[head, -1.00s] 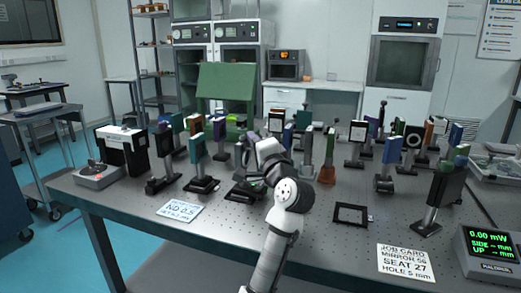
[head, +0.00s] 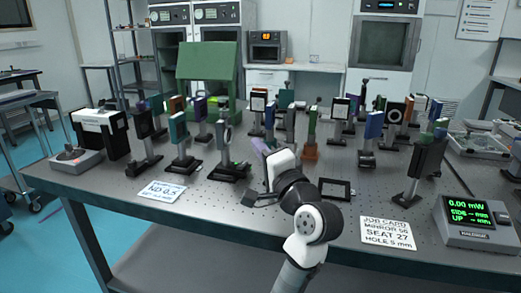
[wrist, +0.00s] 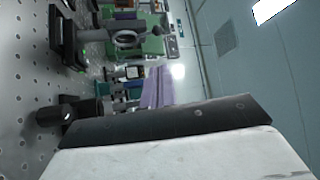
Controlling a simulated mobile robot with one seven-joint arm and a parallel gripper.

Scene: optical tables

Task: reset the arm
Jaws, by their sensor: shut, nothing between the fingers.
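My arm, white with dark joints, reaches up from the bottom of the head view over the front of the optical table. My gripper (head: 250,198) is at its end, pointing left in the picture, with dark fingers shut and nothing held. In the wrist view my gripper (wrist: 52,114) shows as a dark tip at the left, beside its large dark and white body. A lilac upright piece (head: 262,149) stands close behind the wrist in the head view. It also shows past the gripper body in the wrist view (wrist: 158,88); its base is hidden.
Mounted optics crowd the perforated table (head: 215,205). A post mount (head: 226,160) stands just left of my gripper. A black frame (head: 334,189) lies right of it, near a job card (head: 388,233) and power meter (head: 480,222). The front left strip holds an ND 0.5 card (head: 162,190).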

